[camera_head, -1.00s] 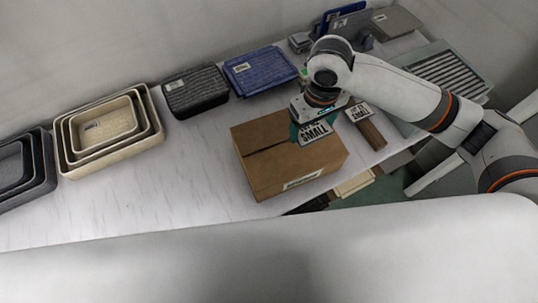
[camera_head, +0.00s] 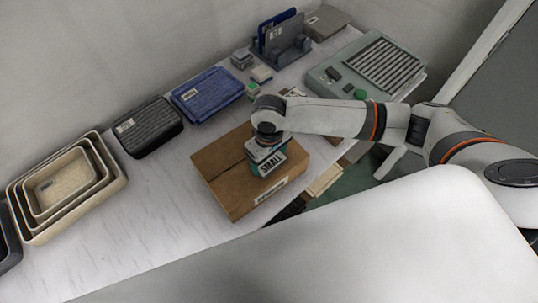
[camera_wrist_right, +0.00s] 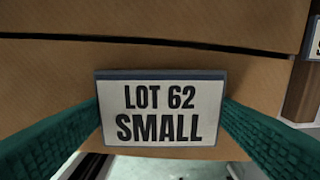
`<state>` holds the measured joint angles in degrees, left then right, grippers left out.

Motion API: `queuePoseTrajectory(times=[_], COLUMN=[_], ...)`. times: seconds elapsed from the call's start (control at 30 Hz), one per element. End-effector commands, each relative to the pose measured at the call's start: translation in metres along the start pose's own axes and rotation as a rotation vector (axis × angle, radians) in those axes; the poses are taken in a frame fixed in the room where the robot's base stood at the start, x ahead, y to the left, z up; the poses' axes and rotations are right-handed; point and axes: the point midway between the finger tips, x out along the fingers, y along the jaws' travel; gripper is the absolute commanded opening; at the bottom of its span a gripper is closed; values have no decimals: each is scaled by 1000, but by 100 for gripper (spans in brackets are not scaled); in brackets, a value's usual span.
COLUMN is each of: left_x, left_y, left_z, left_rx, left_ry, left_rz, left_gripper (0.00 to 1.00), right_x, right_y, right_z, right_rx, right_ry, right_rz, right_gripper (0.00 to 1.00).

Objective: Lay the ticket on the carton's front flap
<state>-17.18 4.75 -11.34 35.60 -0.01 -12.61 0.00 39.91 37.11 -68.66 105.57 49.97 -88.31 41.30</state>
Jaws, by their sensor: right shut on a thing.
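The brown cardboard carton (camera_head: 215,165) stands closed near the table's front edge, with a seam across its top. Its front flap (camera_wrist_right: 250,80) lies flat on the near side of that seam. My right gripper (camera_head: 268,160) is over this flap and shut on the ticket (camera_head: 275,167). In the right wrist view the white ticket (camera_wrist_right: 160,112), reading "LOT 62 SMALL" with a grey edge, sits between two green ribbed fingers. Whether the ticket touches the flap I cannot tell. My left gripper is out of view.
Nested beige trays (camera_head: 75,185), a dark lidded box (camera_head: 148,126) and blue trays (camera_head: 208,94) line the table's back left. A grey-green slatted panel (camera_head: 375,68) lies at the back right. In the wrist view another card (camera_wrist_right: 316,42) shows right of the carton.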

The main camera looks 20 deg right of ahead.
Motion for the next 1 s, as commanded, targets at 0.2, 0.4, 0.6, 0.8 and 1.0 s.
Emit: queuePoseTrajectory(times=[0.2,0.4,0.6,0.8,1.0], left_x=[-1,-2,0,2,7], left_y=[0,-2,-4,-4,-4], left_z=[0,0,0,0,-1], left_rx=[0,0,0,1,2], left_ry=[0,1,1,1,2], left_rz=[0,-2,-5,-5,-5], left_gripper=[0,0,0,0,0], right_x=[8,17,19,13,-23], right_y=[0,0,0,0,0], right_z=[-2,-4,-4,-3,-2], right_rx=[2,2,3,3,1], right_ry=[5,11,12,10,5], right_rz=[1,-1,-1,0,0], right_gripper=[59,59,99,100,100])
